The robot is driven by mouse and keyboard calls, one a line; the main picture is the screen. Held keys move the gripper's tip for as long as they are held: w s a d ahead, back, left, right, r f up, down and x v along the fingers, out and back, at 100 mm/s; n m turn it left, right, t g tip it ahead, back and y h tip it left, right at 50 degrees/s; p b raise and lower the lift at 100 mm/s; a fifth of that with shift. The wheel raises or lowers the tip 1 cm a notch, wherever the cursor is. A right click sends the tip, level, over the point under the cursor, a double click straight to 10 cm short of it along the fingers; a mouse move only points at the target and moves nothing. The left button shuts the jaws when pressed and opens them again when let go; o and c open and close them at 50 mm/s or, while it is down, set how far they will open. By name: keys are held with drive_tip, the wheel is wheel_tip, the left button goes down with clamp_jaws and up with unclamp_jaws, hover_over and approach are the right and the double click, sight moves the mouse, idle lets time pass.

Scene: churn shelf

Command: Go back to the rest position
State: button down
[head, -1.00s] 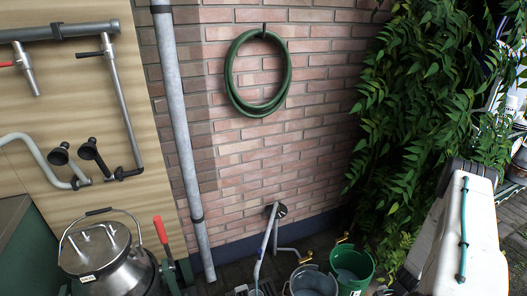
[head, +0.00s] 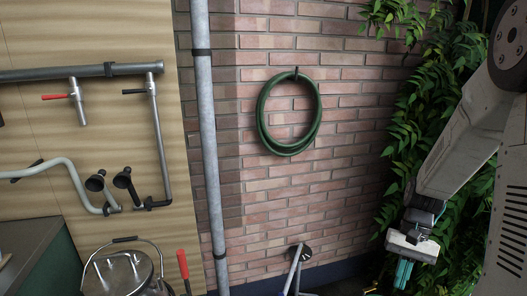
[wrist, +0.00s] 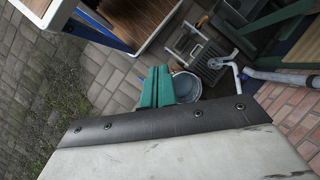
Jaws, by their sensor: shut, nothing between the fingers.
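My gripper (head: 403,273) hangs at the lower right of the head view, pointing down in front of the green plants. Its teal fingers are together with nothing between them. In the wrist view my gripper's teal fingers (wrist: 157,72) are side by side and closed, with a grey bucket (wrist: 186,85) on the ground beyond them. My arm comes in from the right edge of the head view.
A green hose (head: 262,120) hangs on the brick wall (head: 340,190) beside a grey downpipe (head: 207,140). A steel churn (head: 120,272) stands lower left below pipes and valves. A wooden-topped surface (wrist: 140,22) shows in the wrist view. Paving (wrist: 35,85) is clear at left.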

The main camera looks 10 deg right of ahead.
drive_tip(key=s+a+r+n+t+h, duration=0.2)
drive_tip(key=s+a+r, duration=0.4)
drive_tip(key=r, duration=0.4)
drive_tip(key=s+a+r+n+t+h, duration=0.1)
drive_tip(key=s+a+r+n+t, duration=0.2)
drive_tip(key=a+r, duration=0.6)
drive_tip(key=s+r+n, duration=0.1)
drive_tip(key=s+n, duration=0.1)
drive_tip(key=s, duration=0.1)
drive_tip(key=shift+s+a+h, duration=0.3)
drive_tip(key=shift+s+h, duration=0.05)
drive_tip(key=shift+h, duration=0.05)
